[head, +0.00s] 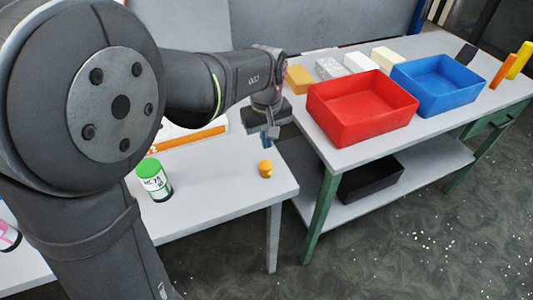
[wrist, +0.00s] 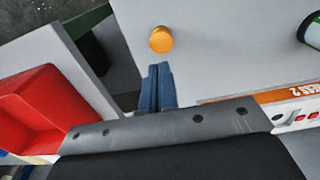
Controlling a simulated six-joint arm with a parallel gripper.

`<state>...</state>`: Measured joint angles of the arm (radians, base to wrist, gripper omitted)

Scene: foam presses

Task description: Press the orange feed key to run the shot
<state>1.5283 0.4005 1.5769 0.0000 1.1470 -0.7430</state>
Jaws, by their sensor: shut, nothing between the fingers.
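An orange round-topped piece (head: 265,169) stands upright near the right front corner of the white table. In the wrist view its round top (wrist: 161,40) shows just beyond the fingertips. No label shows on it, so I cannot tell for certain that it is the feed key. My gripper (head: 266,143) points down, with its blue fingers shut and empty. In the wrist view the fingertips (wrist: 158,66) lie side by side, apart from the orange piece. A panel with an orange strip (wrist: 290,92) and small red and white parts shows at the right, partly cut off.
A green-lidded can (head: 154,180) stands on the table left of the orange piece. On the neighbouring bench are a red bin (head: 360,118), a blue bin (head: 437,95) and several blocks. A black tray (head: 370,180) sits on its lower shelf. The tabletop around the orange piece is clear.

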